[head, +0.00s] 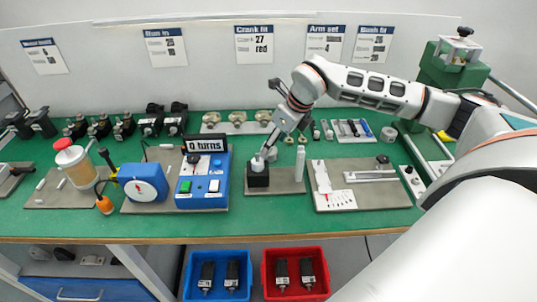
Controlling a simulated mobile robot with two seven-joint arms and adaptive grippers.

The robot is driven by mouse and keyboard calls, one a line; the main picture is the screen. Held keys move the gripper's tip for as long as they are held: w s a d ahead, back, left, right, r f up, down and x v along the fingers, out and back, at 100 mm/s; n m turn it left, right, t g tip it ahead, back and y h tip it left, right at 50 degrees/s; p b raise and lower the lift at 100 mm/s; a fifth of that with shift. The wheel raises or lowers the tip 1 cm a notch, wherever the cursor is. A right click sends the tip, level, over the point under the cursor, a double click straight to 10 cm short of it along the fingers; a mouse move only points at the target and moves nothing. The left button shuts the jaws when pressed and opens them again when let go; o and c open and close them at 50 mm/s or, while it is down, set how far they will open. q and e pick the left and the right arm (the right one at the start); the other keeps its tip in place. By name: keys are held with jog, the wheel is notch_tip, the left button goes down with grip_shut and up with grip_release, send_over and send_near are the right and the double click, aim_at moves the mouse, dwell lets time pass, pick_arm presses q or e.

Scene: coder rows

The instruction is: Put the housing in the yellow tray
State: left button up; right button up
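I cannot tell for sure which part is the housing. A black block (258,177) with a pale round piece (257,164) on top stands on a grey-brown board in the middle of the bench. My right gripper (268,152) reaches down from the right, with its fingertips at or just above the pale piece. The fingers are too small to show whether they grip it. No yellow tray is clearly in view; only a small yellow patch (443,136) shows at the right, partly behind my arm. My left gripper is not in view.
The green bench (240,229) holds a blue counter box (204,180) reading "0 turns", a fixture board (375,200) and several black parts (152,121) at the back left. A blue bin (217,254) and a red bin (296,252), both with black parts, stand below the front edge.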

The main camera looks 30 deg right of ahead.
jog(key=x, duration=0.4)
jog(key=shift+f, duration=0.2)
jog(key=shift+r, duration=0.1)
jog(key=c, duration=1.3)
